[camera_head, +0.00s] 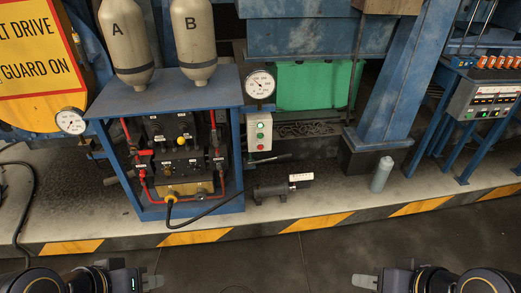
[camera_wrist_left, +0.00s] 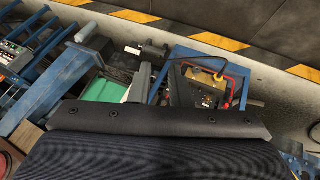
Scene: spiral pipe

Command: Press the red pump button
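A small pale control box (camera_head: 258,132) is fixed to the right side of the blue pump frame (camera_head: 213,93), below a round gauge. My right gripper (camera_head: 366,282) is at the bottom right, also away from everything. Both fingertips look small and edge-on, so their opening is unclear.
Two grey cylinders marked A (camera_head: 125,45) and B (camera_head: 194,40) stand on the frame. A black motor (camera_head: 270,190) and a grey bottle (camera_head: 381,174) are on the floor. A control panel (camera_head: 492,100) stands at right. Floor before the striped edge is clear.

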